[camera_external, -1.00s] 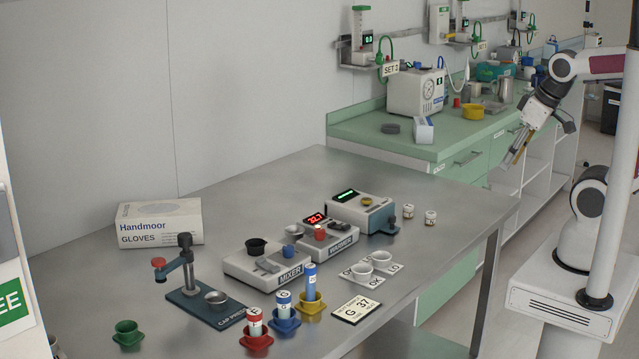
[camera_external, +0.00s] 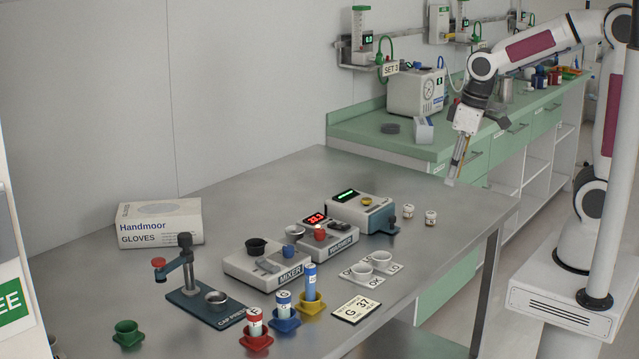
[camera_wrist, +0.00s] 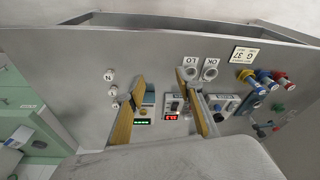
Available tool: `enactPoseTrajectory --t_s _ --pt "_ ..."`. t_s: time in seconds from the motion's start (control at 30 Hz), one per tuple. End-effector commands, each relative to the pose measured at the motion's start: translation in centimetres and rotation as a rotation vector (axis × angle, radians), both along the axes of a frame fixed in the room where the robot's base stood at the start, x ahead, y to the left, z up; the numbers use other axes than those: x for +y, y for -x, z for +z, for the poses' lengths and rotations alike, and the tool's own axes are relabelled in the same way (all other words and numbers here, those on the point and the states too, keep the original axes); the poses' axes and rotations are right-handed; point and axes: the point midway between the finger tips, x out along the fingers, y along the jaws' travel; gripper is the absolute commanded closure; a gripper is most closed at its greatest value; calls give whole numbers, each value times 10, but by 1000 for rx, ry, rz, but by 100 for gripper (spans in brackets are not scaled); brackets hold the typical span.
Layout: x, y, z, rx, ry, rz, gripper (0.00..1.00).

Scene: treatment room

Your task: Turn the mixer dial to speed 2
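The mixer (camera_external: 262,268) is a pale box with a dark front label, on the steel table in the external view. A black cup (camera_external: 256,247) sits on its back left, and a grey dial-like part (camera_external: 268,266) is on its top. The dial's setting is too small to read. In the wrist view the mixer (camera_wrist: 226,99) is right of centre, partly behind a finger. My gripper (camera_external: 452,172) hangs above the table's right end, far from the mixer and touching nothing. The wrist view shows its two yellow fingers (camera_wrist: 160,78) apart and empty.
The warmer (camera_external: 330,241) with a red display stands right beside the mixer. A green-display device (camera_external: 360,209) is behind it. White cups (camera_external: 381,259), coloured tube holders (camera_external: 284,320) and a cap press (camera_external: 205,305) stand nearby.

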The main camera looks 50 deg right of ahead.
Motion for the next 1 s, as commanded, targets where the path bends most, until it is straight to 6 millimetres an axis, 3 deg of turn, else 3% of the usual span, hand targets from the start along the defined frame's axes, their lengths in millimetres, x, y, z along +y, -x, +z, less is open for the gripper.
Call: enactPoseTrajectory --t_s 0.47,1.0 --pt "70 -69 -34 40 -1 133 64" --pt "164 -143 -91 35 -17 288 64"
